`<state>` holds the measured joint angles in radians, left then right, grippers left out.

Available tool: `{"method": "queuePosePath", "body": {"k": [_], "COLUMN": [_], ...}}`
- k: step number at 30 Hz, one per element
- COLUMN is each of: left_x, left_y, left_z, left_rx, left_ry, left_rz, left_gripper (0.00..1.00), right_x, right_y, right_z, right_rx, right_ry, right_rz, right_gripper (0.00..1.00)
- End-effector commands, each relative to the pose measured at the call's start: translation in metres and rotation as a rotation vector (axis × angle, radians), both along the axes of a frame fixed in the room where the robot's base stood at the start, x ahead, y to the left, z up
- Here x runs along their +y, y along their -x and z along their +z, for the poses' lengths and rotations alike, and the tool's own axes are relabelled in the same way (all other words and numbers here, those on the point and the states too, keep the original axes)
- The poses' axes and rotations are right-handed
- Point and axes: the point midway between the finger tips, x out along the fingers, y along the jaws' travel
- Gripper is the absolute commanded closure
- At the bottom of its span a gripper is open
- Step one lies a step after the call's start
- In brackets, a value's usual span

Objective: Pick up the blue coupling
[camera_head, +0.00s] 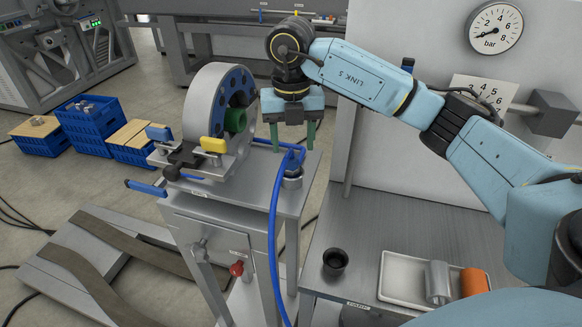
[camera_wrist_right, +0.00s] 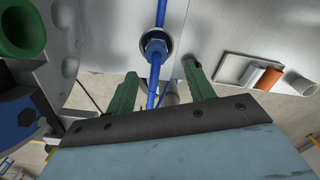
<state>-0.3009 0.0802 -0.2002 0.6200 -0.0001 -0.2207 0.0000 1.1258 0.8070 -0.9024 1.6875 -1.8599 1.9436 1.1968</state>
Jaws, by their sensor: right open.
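The blue coupling (camera_head: 293,168) sits in a round metal holder (camera_head: 292,181) on the front right part of the steel machine stand. In the right wrist view the coupling (camera_wrist_right: 155,47) is a blue hex-shaped piece inside a metal ring, with a blue hose running through it. My right gripper (camera_head: 292,138) is open and empty, with its green fingers pointing down just behind and above the coupling. In the wrist view its fingertips (camera_wrist_right: 160,68) lie either side of the coupling's line, short of it. My left gripper is not in view.
A corrugator wheel (camera_head: 206,105) with a green ring stands close left of the gripper. The blue hose (camera_head: 274,235) loops over the stand and hangs down its front. A black cup (camera_head: 335,262) and a tray (camera_head: 395,283) with cylinders are on the right bench. A wall panel stands behind.

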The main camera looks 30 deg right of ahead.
Motion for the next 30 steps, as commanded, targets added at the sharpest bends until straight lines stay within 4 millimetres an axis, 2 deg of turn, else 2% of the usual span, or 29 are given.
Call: {"method": "queuePosePath", "body": {"k": [10, 19, 30], "left_x": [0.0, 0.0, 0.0], "left_y": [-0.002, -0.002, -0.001], "left_z": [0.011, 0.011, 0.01], "left_rx": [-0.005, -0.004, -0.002], "left_ry": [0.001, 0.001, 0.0], "left_rz": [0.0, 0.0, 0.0], "left_gripper": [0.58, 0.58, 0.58], "right_x": [-0.001, -0.001, -0.001], "right_y": [-0.007, -0.007, -0.007], "right_z": [-0.046, -0.051, -0.051], "right_rx": [0.004, 0.001, 0.001], "right_ry": [0.0, 0.0, 0.0], "right_rz": [0.001, 0.0, 0.0], "right_gripper": [0.47, 0.47, 0.95]}}
